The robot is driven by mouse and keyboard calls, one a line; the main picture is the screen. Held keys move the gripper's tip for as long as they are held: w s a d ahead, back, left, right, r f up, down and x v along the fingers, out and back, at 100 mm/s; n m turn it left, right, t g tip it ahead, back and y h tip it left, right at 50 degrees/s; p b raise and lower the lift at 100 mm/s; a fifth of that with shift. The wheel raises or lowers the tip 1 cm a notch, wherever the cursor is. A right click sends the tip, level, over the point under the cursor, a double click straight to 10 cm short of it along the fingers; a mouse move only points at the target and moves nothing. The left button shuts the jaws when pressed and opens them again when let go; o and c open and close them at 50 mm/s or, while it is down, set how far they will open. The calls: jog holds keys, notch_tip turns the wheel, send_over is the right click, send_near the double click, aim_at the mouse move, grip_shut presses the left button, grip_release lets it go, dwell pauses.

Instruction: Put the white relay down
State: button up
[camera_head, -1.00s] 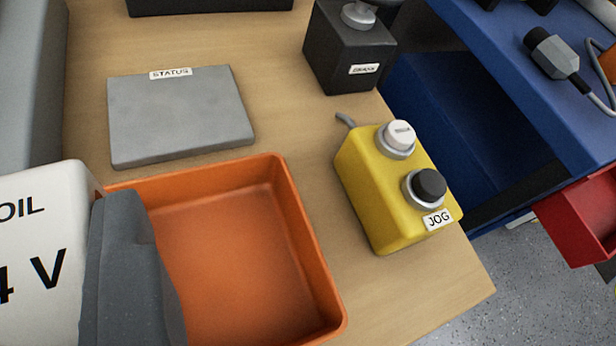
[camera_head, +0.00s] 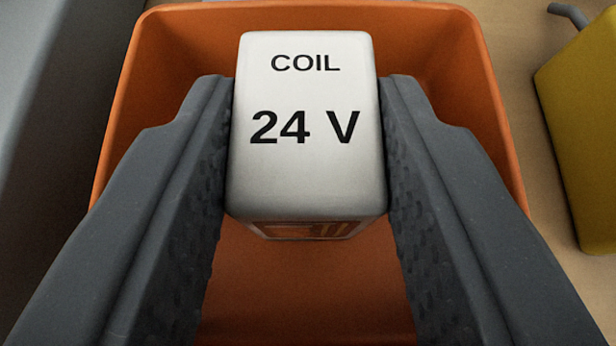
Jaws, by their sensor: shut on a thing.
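The white relay (camera_head: 306,180), marked "COIL 24 V", is between the two dark grey fingers of my gripper (camera_head: 308,150). My gripper is shut on it, with one finger against each side. The relay shows over the orange tray (camera_head: 480,60), inside the outline of its rim. Below the relay's white top a clear lower part shows. The tray's floor is bare where it shows in front of the relay. I cannot tell whether the relay's underside touches the tray floor, as it is hidden.
The yellow jog box (camera_head: 585,130) stands to the right of the tray, with a strip of bare wooden bench (camera_head: 520,60) between them. A grey surface (camera_head: 60,100) lies along the left of the tray.

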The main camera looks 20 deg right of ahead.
jog(key=shift+f, duration=0.3)
jog(key=o, duration=1.1)
jog(key=shift+s+a+r, duration=0.15)
jog(key=shift+s+r, duration=0.15)
jog(key=shift+s, duration=0.05)
jog(key=shift+p+v, duration=1.05)
jog(key=shift+v, duration=4.6)
